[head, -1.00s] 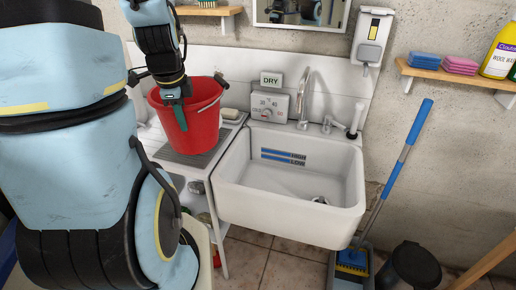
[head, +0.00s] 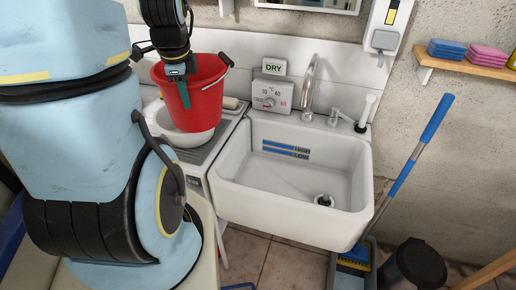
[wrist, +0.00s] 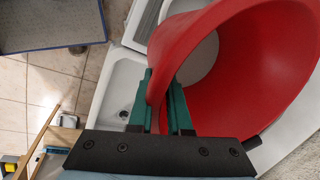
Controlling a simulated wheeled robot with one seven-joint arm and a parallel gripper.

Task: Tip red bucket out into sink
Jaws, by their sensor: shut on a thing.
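The red bucket (head: 205,98) hangs upright over the draining board (head: 208,152), left of the sink. My gripper (head: 177,78) is shut on its near rim; the wrist view shows the green fingers (wrist: 162,98) on either side of the red bucket wall (wrist: 245,65). A pale grey patch shows inside the bucket in the wrist view; I cannot tell if it is the floor or contents. The white sink (head: 290,180) stands right of the bucket and looks empty, with a drain at its bottom and HIGH and LOW marks on its back wall.
A white bowl (head: 193,138) sits under the bucket. The tap (head: 310,85) and temperature dial box (head: 271,92) with its DRY sign stand behind the sink. A black bin (head: 415,265) stands on the floor.

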